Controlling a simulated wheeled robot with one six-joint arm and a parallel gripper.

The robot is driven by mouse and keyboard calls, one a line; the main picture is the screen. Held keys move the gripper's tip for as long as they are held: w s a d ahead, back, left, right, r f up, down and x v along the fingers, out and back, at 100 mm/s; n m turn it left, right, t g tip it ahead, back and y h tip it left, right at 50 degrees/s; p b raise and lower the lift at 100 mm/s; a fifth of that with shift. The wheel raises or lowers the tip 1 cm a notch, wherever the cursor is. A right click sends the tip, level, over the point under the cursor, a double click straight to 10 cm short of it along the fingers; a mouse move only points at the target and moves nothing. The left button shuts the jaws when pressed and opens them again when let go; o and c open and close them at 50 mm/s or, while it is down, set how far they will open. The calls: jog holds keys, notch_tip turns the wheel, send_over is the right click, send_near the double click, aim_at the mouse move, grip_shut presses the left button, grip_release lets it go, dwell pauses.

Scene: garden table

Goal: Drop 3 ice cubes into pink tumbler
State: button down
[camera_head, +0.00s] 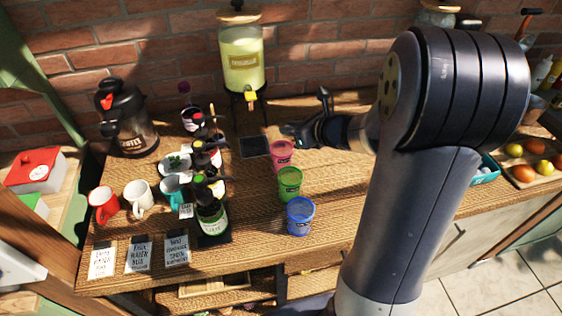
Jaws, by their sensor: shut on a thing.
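The pink tumbler (281,157) stands upright on the wooden table, at the back of a row with a green tumbler (289,184) and a blue tumbler (299,217). My gripper (290,131) reaches in from the right, with its tips just above and behind the pink tumbler's rim. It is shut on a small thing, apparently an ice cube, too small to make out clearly. The inside of the pink tumbler is too small to read. A teal container (487,171) with pale pieces, possibly ice cubes, is partly hidden behind my arm at the right.
A drink dispenser (242,62) stands behind the tumblers. Several bottles (211,214), mugs (139,197) and a dark coffee pot (128,122) crowd the left. A fruit tray (540,178) is at the far right. Bare tabletop shows right of the tumblers.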

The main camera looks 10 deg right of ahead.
jog(key=c, duration=1.2)
grip_release()
jog(key=shift+c, duration=0.2)
jog(key=shift+r, duration=0.1)
jog(key=v, duration=1)
jog(key=shift+s+d, duration=0.25)
jog(key=shift+s, duration=0.05)
jog(key=shift+w+r, duration=0.1)
